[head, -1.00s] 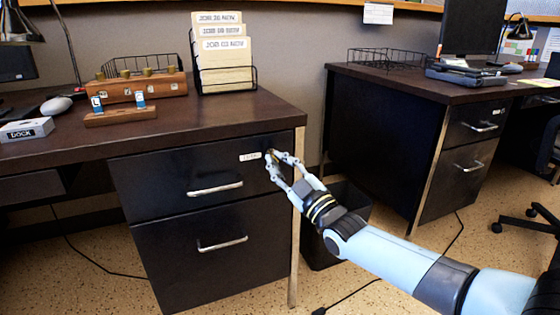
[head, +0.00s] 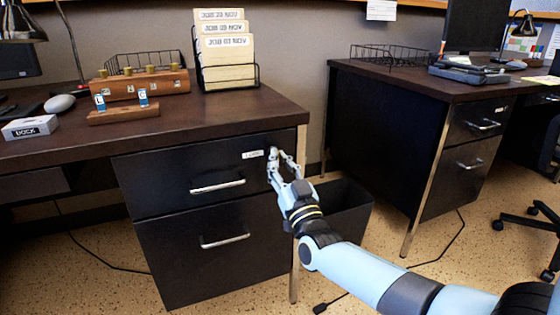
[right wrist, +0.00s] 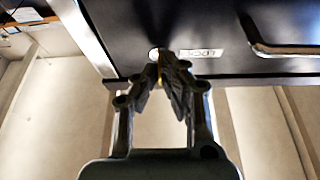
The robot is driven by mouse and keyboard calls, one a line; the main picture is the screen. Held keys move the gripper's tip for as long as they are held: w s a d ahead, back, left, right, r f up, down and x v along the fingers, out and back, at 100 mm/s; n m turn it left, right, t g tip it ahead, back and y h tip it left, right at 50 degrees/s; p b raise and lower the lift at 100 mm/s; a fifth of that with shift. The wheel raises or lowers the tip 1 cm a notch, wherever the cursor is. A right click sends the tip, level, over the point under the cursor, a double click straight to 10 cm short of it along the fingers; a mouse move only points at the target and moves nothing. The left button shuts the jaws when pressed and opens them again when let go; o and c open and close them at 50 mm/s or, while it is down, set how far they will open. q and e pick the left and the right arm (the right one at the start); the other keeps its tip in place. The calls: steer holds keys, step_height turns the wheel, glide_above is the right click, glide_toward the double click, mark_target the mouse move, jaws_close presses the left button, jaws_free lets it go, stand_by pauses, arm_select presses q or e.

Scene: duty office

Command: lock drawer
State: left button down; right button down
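The black upper drawer (head: 170,178) of the near desk appears closed, with a bar handle (head: 218,186) and a small white label (head: 252,154) at its upper right. In the right wrist view the label (right wrist: 201,53) sits beside a round, pale lock (right wrist: 154,53). My right gripper (head: 280,157) is at the drawer's upper right corner. In the right wrist view its fingertips (right wrist: 167,72) come together at the lock, with a brass-coloured sliver of a key (right wrist: 160,78) between them. The fingers hide most of the key and part of the lock. My left gripper is not in view.
A lower drawer (head: 190,275) is below. A dark bin (head: 340,208) stands behind my right arm, near the metal desk leg (head: 297,240). The desktop holds a file rack (head: 228,60), a wooden box (head: 140,87) and a dock box (head: 29,127). A second desk (head: 385,130) stands at right.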

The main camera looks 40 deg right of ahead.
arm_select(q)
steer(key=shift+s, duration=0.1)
arm_select(e)
steer(key=shift+f, duration=0.1)
steer(key=c, duration=2)
jaws_free()
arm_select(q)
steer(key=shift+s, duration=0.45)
arm_select(e)
steer(key=o, duration=0.5)
steer(key=shift+c, duration=0.2)
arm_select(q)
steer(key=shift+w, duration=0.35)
arm_select(e)
steer(key=v, duration=1.2)
steer(key=shift+a, duration=0.1)
